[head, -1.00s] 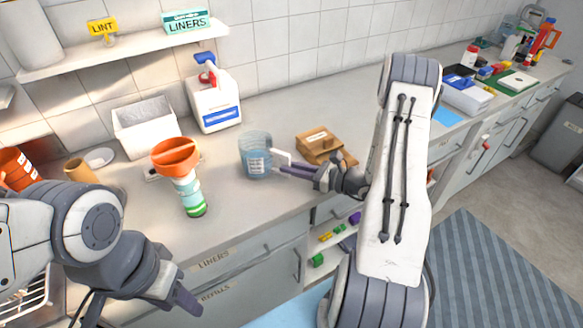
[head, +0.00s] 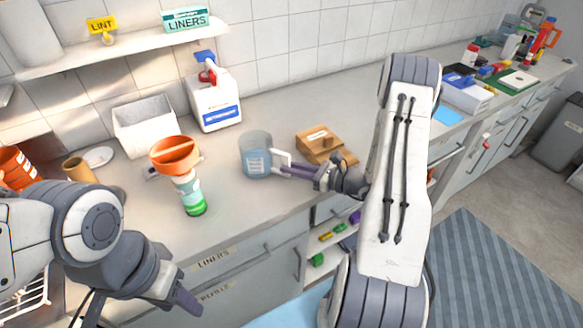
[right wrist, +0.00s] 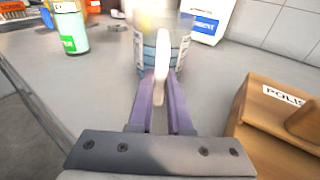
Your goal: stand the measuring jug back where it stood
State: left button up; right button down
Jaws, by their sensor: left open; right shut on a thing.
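The measuring jug (head: 255,157) is a clear, bluish vessel with a white label and a white handle. It looks upright at the middle of the counter; whether its base touches the surface is hard to tell. My right gripper (head: 284,166) is shut on the jug's handle from the right. In the right wrist view, the purple fingers (right wrist: 161,88) close around the white handle (right wrist: 160,65), with the jug (right wrist: 148,58) just beyond. My left gripper (head: 180,292) is open and empty, low in front of the counter, away from the jug.
A bottle (head: 189,194) with an orange funnel (head: 174,155) stands left of the jug. A white jerrycan (head: 214,103) stands behind, and a white bin (head: 147,126) is at back left. A brown box (head: 320,143) sits close on the right. The counter (head: 235,205) in front is clear.

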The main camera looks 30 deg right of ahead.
jog(key=shift+f, duration=0.15)
dwell(0.8)
jog(key=shift+c, duration=1)
grip_release()
jog(key=shift+s+d, duration=0.1)
jog(key=shift+p+v, duration=0.3)
jog(key=shift+v, duration=3.05)
